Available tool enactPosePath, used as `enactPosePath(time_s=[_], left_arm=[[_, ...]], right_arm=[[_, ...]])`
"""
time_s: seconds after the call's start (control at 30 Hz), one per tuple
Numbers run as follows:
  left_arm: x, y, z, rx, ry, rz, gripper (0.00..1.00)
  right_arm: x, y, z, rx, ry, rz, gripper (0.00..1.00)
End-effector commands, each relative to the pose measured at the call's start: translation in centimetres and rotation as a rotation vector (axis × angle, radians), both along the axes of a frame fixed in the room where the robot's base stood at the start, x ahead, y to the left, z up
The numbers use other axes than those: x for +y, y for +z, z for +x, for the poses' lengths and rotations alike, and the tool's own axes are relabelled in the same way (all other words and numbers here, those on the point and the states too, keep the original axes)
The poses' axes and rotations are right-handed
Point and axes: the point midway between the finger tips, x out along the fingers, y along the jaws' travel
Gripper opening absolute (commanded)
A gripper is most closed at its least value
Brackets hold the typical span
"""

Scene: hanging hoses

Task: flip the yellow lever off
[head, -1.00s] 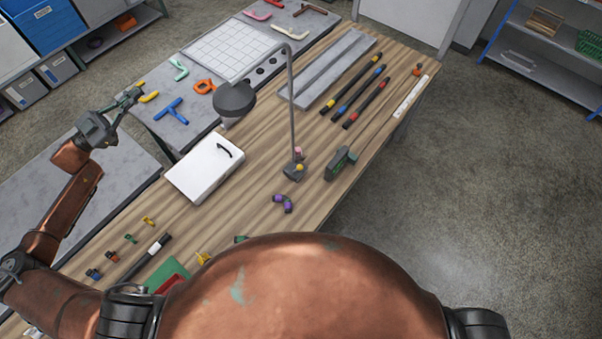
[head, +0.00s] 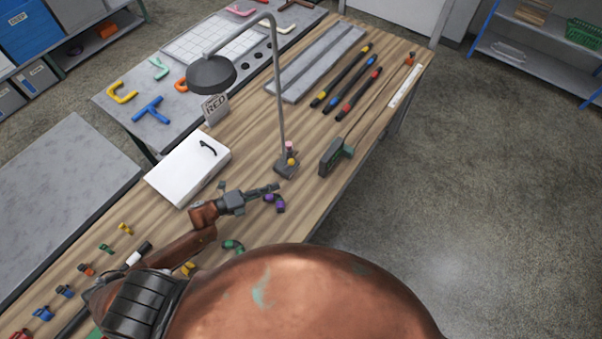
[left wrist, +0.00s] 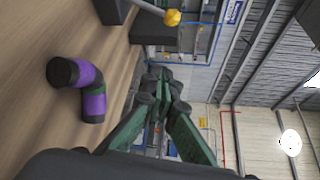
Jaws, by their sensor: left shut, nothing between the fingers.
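The yellow lever shows as a yellow ball tip (head: 291,162) on the dark base (head: 285,170) of the desk lamp. A pink knob (head: 289,146) stands just behind it. In the left wrist view the yellow ball (left wrist: 172,18) sits at the end of a thin metal rod, at the top of the picture. My left gripper (head: 275,188) is shut and empty, just in front of and left of the lamp base, apart from the yellow ball. Its green fingers meet in the left wrist view (left wrist: 160,82). My right gripper is not in view.
A purple and black hose piece (head: 274,202) lies close to my left fingertips. The lamp's pole and shade (head: 212,72) rise above the base.

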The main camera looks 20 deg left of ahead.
Motion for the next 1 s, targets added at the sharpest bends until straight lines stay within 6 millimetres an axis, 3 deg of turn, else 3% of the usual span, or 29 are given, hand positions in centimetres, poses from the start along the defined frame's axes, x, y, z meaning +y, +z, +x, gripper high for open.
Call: enactPosePath(time_s=[0.47,0.93,1.0], left_arm=[[-0.9,0.0,0.8,-0.005,-0.004,0.001,0.0],[-7.5,-1.1,6.8,-0.004,-0.003,0.0,0.0],[-6.5,-0.9,7.4,-0.004,-0.001,0.006,0.0]], right_arm=[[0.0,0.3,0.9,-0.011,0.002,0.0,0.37],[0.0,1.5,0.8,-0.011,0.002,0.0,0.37],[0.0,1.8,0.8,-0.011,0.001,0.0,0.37]])
